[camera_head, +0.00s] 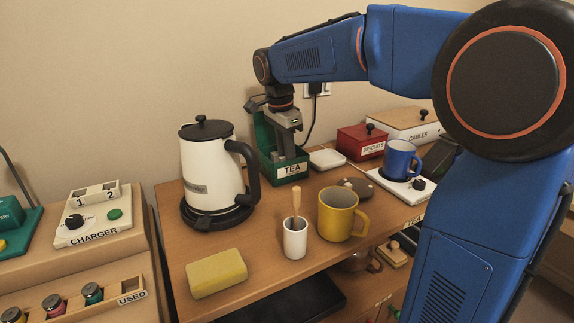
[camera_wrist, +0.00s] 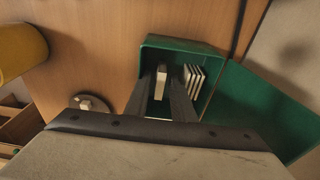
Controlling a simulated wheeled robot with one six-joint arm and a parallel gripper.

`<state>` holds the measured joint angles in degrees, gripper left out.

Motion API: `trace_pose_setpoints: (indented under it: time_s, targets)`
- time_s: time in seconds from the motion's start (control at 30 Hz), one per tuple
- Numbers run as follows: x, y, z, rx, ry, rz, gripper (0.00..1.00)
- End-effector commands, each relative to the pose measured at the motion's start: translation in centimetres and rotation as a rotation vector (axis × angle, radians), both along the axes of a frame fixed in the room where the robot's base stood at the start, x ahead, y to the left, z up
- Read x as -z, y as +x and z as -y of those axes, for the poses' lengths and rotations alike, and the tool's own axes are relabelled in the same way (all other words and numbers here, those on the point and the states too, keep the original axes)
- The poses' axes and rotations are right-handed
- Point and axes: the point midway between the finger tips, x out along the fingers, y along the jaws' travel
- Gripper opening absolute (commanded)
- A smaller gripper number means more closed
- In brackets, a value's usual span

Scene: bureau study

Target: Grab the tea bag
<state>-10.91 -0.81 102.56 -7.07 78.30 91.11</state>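The green tea box (camera_head: 291,172), labelled TEA, stands on the wooden top behind the mug and cup. My gripper (camera_head: 283,150) points down into it, and its lower fingers are partly hidden by the box wall. In the wrist view the gripper (camera_wrist: 161,83) has its two dark fingers close together, one on each side of a pale tea bag (camera_wrist: 161,80). It looks shut on that bag, which still sits within the box outline. Several more tea bags (camera_wrist: 196,82) stand in a row just right of the right finger. The green box rim (camera_wrist: 185,42) surrounds them.
A white kettle (camera_head: 208,172) stands close left of the box. A white dish (camera_head: 327,158) and red biscuit box (camera_head: 361,143) are to its right. A yellow mug (camera_head: 341,213) and white cup (camera_head: 295,238) stand in front. The open green lid (camera_wrist: 262,108) rises beside the box.

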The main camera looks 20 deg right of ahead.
Motion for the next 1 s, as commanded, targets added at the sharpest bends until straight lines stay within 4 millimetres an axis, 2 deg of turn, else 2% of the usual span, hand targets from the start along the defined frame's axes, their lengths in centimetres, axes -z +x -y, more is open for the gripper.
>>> trace_pose_setpoints:
  time_s: [0.2, 0.3, 0.77, 0.87, 1.0]
  targets:
    - [0.1, 0.0, 0.0, 0.000, 0.000, 0.000, 0.23]
    - [0.1, 0.0, 0.0, 0.000, 0.000, 0.000, 0.00]
    - [-0.3, 0.0, 0.0, 0.000, 0.000, 0.001, 0.00]
    - [-1.4, 0.1, 0.0, 0.000, 0.000, 0.002, 0.00]
    - [-3.8, 0.1, 0.0, 0.001, 0.001, 0.004, 0.00]
